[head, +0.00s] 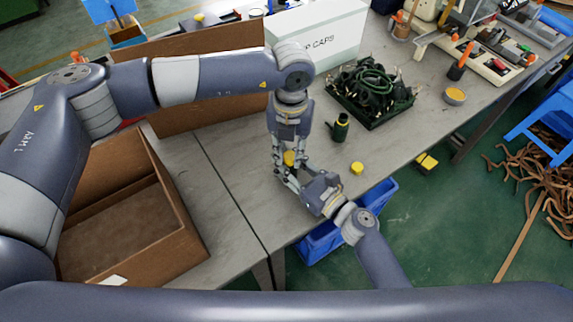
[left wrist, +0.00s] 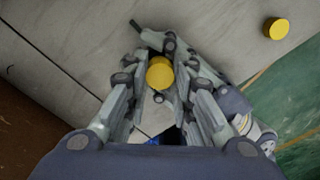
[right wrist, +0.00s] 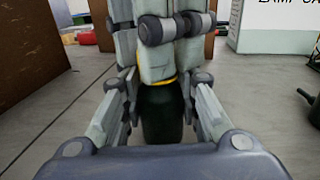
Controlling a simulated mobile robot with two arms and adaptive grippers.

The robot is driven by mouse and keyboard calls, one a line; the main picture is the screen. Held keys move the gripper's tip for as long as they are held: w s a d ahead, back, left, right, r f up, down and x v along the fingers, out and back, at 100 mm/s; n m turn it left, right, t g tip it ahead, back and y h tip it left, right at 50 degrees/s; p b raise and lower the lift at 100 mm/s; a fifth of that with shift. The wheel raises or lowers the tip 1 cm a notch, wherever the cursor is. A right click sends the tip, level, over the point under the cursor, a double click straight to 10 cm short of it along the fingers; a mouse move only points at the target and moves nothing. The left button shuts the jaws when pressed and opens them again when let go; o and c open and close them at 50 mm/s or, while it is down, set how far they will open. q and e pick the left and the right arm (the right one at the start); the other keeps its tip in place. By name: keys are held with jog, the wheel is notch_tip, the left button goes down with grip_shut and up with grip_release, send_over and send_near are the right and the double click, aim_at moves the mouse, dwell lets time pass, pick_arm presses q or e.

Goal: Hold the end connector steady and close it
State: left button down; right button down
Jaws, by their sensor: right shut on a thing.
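The end connector is a dark green cylinder with a yellow cap, standing roughly upright above the table. Its yellow cap (head: 289,158) sits between the fingers of my left gripper (head: 287,163), which comes from above; the cap also shows in the left wrist view (left wrist: 160,73). Whether those fingers touch the cap is unclear. My right gripper (head: 290,178) is shut on the connector's dark body (right wrist: 162,112), below the left fingers. In the right wrist view the left fingers (right wrist: 158,68) hide most of the cap, and a thin yellow edge shows.
A tray of dark cables (head: 385,118), a white caps box (head: 335,50) and an open brown carton (head: 172,190) stand around. A blue bin (head: 315,248) is below the edge.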

jog(key=shift+s+f, duration=0.1)
jog(key=shift+f, duration=0.2)
pick_arm(q)
jog(key=m, duration=0.3)
jog(key=c, duration=1.4)
grip_release()
jog(key=shift+r, duration=2.25)
